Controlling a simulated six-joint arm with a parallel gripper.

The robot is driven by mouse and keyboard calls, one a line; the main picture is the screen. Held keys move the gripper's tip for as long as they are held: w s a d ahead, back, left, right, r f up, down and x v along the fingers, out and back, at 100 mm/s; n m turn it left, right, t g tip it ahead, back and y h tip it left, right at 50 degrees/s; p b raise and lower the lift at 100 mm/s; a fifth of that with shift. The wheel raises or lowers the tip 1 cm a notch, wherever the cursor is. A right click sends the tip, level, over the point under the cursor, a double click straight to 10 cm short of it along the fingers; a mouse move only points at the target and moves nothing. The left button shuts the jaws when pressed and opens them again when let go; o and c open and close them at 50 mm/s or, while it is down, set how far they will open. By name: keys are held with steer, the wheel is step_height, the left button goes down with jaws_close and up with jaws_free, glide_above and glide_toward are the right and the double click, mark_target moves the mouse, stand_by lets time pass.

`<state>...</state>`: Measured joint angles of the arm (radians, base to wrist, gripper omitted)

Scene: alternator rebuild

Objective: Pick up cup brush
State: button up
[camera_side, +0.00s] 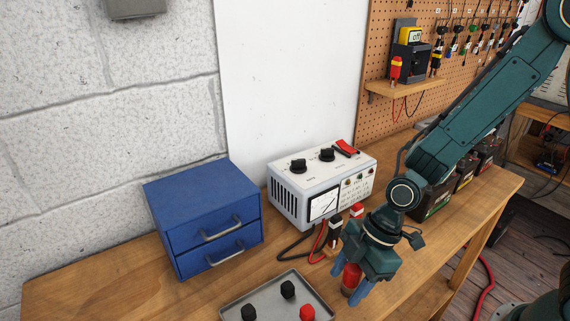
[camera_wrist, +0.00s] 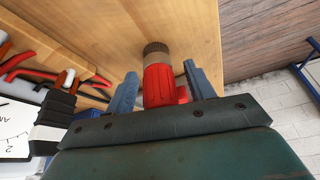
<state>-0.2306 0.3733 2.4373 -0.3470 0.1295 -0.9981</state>
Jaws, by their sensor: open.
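My gripper (camera_side: 350,270) points down over the wooden bench, its blue fingers open on either side of a red object. In the wrist view my gripper (camera_wrist: 161,82) shows the same object between its fingers, with a visible gap on the right side. The object looks like the cup brush (camera_wrist: 158,84): a red ribbed body, a tan band and a dark round end. In the side view the cup brush (camera_side: 351,278) shows only in part, behind the gripper. Whether a finger touches it I cannot tell.
A grey tray (camera_side: 262,300) with black and red knobs lies to the left. A metered box (camera_side: 287,207) with red and black clamps (camera_side: 335,232) stands close behind my gripper. A blue drawer box (camera_side: 200,205) is farther left. The bench's front right edge (camera_side: 470,245) is near.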

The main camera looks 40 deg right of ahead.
mark_target(352, 266)
steer(key=c, duration=1.1)
steer(key=shift+o, duration=0.2)
steer(key=shift+r, duration=0.15)
step_height(352, 266, up, 20)
stand_by(0.5)
